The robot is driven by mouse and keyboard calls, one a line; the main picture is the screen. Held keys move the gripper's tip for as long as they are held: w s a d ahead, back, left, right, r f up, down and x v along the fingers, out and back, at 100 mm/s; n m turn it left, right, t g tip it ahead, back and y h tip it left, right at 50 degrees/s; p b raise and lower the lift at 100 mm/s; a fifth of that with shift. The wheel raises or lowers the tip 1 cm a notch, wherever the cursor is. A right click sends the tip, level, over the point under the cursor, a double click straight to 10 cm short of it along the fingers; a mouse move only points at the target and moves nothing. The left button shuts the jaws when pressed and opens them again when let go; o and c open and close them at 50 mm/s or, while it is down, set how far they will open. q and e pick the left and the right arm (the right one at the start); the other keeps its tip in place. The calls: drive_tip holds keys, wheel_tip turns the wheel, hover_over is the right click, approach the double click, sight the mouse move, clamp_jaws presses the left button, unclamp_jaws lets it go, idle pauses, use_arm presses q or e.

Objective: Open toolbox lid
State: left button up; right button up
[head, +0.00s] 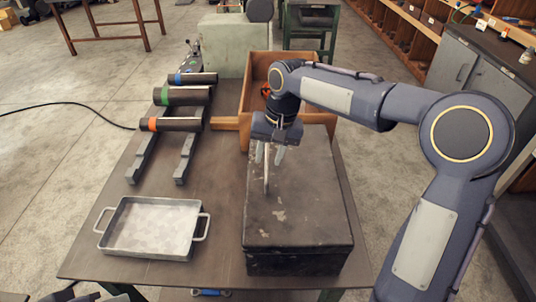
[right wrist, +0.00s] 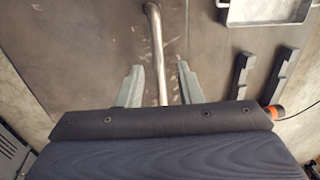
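The toolbox (head: 298,215) is a dark, worn box at the right of the table, and its lid is down. A bright metal handle (head: 266,172) stands on the lid; it also shows as a bar in the right wrist view (right wrist: 156,45). My right gripper (head: 269,155) is over the lid at the handle. In the right wrist view its two fingers (right wrist: 159,85) are apart, one on each side of the handle, with gaps showing. Whether the fingertips touch the lid I cannot tell. My left gripper is not in view.
A metal tray (head: 153,228) with two handles lies left of the toolbox. Several dark cylinders with coloured bands (head: 183,96) rest on two rails behind it. An open wooden box (head: 258,68) stands behind the toolbox. Bare table (head: 222,200) shows between tray and toolbox.

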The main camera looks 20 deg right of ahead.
drive_tip(key=shift+a+f, duration=0.1)
drive_tip(key=shift+f, duration=0.3)
clamp_jaws()
drive_tip(key=shift+r, duration=0.1)
